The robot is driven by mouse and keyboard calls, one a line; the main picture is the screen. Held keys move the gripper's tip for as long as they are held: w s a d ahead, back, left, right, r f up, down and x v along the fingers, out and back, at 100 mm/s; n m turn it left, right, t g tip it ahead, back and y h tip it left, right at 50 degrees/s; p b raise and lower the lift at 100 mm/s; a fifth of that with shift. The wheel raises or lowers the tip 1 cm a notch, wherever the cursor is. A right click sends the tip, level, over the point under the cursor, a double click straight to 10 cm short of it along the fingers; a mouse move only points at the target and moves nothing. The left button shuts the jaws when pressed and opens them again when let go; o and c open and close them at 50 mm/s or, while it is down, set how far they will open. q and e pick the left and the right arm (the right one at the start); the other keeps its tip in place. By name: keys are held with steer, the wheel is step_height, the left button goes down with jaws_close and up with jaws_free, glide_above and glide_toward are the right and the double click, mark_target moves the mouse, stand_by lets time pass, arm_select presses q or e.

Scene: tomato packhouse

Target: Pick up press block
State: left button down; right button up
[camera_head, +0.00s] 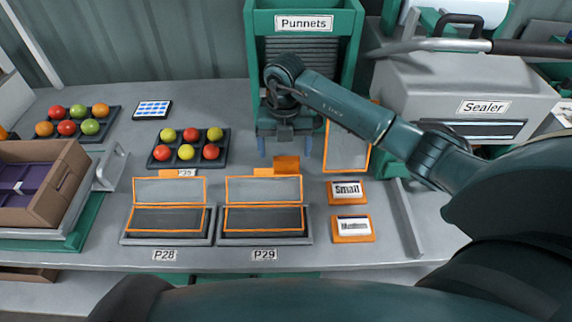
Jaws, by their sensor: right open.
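A small orange block (287,164), which looks like the press block, stands behind the right-hand tray at the place marked P29. My right gripper (285,148) reaches in from the right and points down over the bench. Its two fingers are apart, one on each side of the block's line in the picture. The gripper is open and empty. I cannot tell whether the fingertips are level with the block or above and behind it. My left gripper is not in view.
Two orange-edged hinged trays, P28 (126,236) and P29 (225,239), sit in front. Small (347,199) and Medium (352,238) blocks lie to their right. A tomato tray (152,162) stands left, the Punnets dispenser (251,50) behind, and the Sealer (430,85) at right.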

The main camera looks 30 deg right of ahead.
mark_target(286, 158)
steer(key=shift+s+d+f+p, duration=0.1)
steer(key=shift+f+p, duration=0.2)
steer(key=shift+f, duration=1.1)
steer(key=shift+s+f+p, duration=0.1)
steer(key=shift+f+p, duration=0.15)
steer(key=shift+f, duration=1.1)
steer(key=shift+c, duration=0.2)
steer(key=c, duration=1.1)
